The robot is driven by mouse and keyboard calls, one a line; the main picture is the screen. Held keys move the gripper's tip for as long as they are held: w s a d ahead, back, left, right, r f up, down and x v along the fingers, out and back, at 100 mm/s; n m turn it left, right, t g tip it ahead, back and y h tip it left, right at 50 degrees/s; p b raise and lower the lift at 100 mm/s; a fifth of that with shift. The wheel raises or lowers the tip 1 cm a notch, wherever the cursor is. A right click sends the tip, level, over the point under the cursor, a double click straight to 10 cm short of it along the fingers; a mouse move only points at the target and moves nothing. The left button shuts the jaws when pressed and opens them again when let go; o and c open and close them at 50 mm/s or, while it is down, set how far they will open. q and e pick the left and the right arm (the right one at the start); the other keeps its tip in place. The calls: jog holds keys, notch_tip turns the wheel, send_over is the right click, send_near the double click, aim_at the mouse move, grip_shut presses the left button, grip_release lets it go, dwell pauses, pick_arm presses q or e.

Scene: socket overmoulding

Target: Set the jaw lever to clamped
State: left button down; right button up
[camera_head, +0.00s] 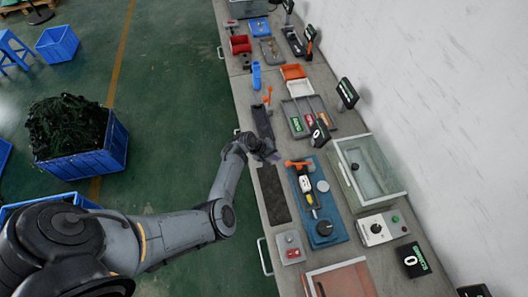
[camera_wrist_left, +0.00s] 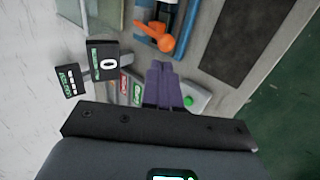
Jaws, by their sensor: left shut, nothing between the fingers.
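A blue fixture (camera_head: 327,225) stands on the bench with an orange lever (camera_head: 298,163) at its far end. The lever also shows in the left wrist view (camera_wrist_left: 155,40), at the top and beyond my fingertips. A smaller orange lever (camera_head: 268,95) stands on a dark fixture (camera_head: 263,123) farther up the bench. I cannot tell from labels which is the jaw lever. My left gripper (camera_head: 273,157) is beside the blue fixture's far end, left of its orange lever and apart from it. Its purple fingers (camera_wrist_left: 160,66) are shut and empty. My right gripper is out of view.
A dark mat (camera_head: 273,194) lies left of the blue fixture. A clear-lidded box (camera_head: 366,172) stands to its right. A grey tray (camera_head: 308,116) with coloured labels and a display (camera_head: 320,133) reading 0 stand just beyond. The white wall bounds the right.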

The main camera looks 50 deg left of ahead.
pick_arm(q)
jog(key=shift+s+a+r, duration=0.4)
jog(key=shift+s+r, duration=0.1)
jog(key=shift+s, duration=0.2)
jog(key=shift+s+a+r, duration=0.4)
jog(key=shift+s+r, duration=0.05)
jog(key=shift+s, duration=0.2)
jog(key=shift+s+a+r, duration=0.4)
jog(key=shift+s+r, duration=0.1)
jog(key=shift+s, duration=0.2)
